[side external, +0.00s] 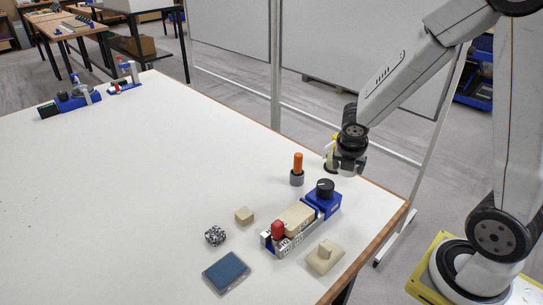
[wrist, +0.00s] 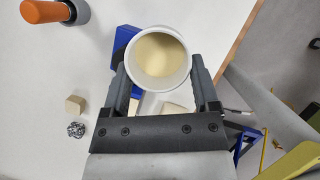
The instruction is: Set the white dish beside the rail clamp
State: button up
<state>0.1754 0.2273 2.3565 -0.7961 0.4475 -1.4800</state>
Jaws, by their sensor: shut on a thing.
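The white dish (wrist: 185,72), round with a cream inside, sits between the two fingers of my gripper (wrist: 165,88) in the wrist view. My gripper is shut on it, and its open top faces the wrist camera. In the side view my gripper (side external: 334,164) is above the table's right edge, behind the rail clamp, and the dish is mostly hidden there. The rail clamp (side external: 323,203) has a blue body, a black knob, a metal rail and a red-topped part, with a beige block in it. Part of its blue body (wrist: 121,44) shows behind the dish in the wrist view.
An orange-handled tool (side external: 298,163) stands in a grey holder left of my gripper. A beige cube (side external: 244,215), a speckled stone (side external: 215,236), a dark blue slab (side external: 226,272) and a knobbed beige piece (side external: 325,257) lie around the clamp.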

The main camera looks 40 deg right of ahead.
jog(key=a, duration=0.3)
jog(key=w+a, duration=0.1)
jog(key=a, duration=0.6)
jog(key=shift+w+a+r, duration=0.1)
jog(key=shift+w+a, duration=0.25)
jog(key=shift+a, duration=0.05)
jog(key=shift+s+a, duration=0.1)
jog(key=shift+a, duration=0.75)
jog(key=shift+m, duration=0.3)
jog(key=w+f, duration=0.2)
jog(key=w, duration=0.2)
jog(key=w+f, duration=0.3)
jog(key=w, duration=0.1)
jog(key=w+f, duration=0.3)
jog(key=w, duration=0.1)
jog(key=shift+w+a, duration=0.1)
jog(key=shift+w, duration=0.05)
jog(key=shift+w+f, duration=0.6)
jog(key=shift+f, duration=0.05)
